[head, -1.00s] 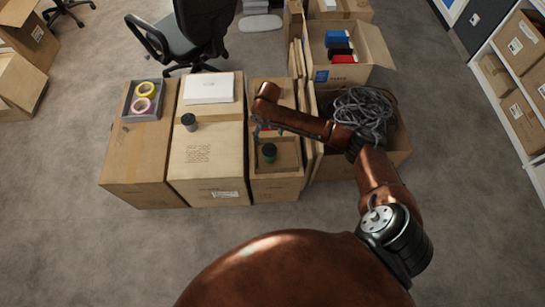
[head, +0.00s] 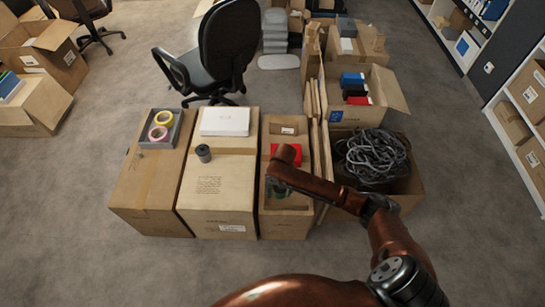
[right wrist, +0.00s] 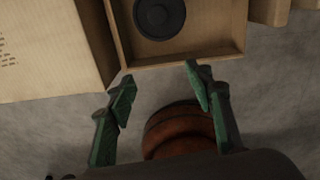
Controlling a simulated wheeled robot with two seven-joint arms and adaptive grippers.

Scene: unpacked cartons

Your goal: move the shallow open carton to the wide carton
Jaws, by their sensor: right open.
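The shallow open carton (head: 289,204) sits on top of the narrow carton, with a red item (head: 288,149) inside near its far end. In the right wrist view its near wall (right wrist: 185,61) shows, with a dark round thing (right wrist: 160,15) inside. My left gripper is not seen.
A white box (head: 225,121) and a dark roll (head: 203,153) stand on the wide carton. A grey tray with tape rolls (head: 160,128) lies on the carton further left. A carton of grey cable (head: 374,155) stands to the right. Floor in front is clear.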

